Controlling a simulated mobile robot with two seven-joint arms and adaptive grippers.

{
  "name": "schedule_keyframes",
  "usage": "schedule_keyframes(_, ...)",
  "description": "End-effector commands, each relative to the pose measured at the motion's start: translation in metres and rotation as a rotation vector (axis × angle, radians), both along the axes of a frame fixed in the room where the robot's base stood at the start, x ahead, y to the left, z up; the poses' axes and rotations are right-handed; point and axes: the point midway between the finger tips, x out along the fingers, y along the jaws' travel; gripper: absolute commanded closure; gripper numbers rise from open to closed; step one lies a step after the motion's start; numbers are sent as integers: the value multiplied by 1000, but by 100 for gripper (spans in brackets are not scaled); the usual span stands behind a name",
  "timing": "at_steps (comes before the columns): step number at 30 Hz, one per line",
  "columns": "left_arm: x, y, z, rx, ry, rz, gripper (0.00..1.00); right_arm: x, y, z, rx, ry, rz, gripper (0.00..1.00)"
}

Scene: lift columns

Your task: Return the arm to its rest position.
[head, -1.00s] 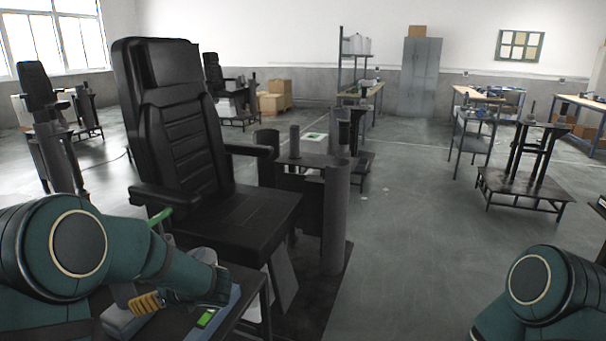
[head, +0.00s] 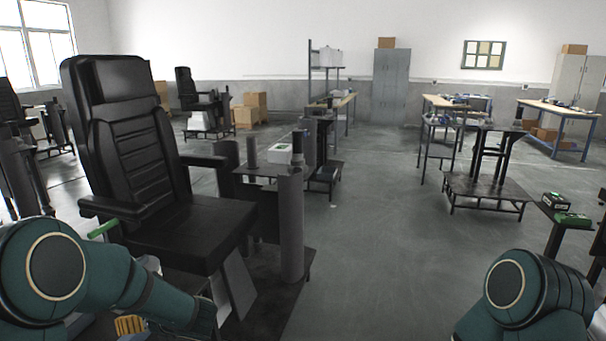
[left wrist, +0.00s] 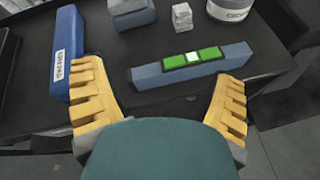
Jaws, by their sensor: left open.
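My left arm (head: 75,270) is bent low at the left of the head view, beside a black seat. Only a yellow finger of its gripper (head: 130,325) shows at the bottom edge there. In the left wrist view my left gripper (left wrist: 160,85) has its two yellow fingers spread wide, with nothing held. A grey-blue bar with a green and white label (left wrist: 192,66) lies on a dark tabletop beyond the fingers. My right arm (head: 525,295) shows only as a teal joint at the lower right; its gripper is out of view.
The black seat (head: 130,140) and a dark lift column (head: 291,225) stand close in front. A blue box (left wrist: 68,55) lies on the dark tabletop (left wrist: 110,75). Green-and-black boxes (head: 572,219) sit on a stand at right. Floor (head: 390,260) in the middle is clear.

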Motion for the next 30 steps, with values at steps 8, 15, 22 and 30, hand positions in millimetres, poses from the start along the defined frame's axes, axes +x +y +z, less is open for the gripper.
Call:
schedule_keyframes(8,4,-56,-78,218,582,-670,14,0,1,0,1,-1,2,0)
schedule_keyframes(15,-32,-130,-152,540,1032,-1402,14,0,1,0,1,-1,2,0)
schedule_keyframes(22,-106,-200,-207,989,1234,-2149,14,0,1,0,1,-1,2,0)
schedule_keyframes(30,-195,-250,-232,-1358,-923,2408,14,0,1,0,1,-1,2,0)
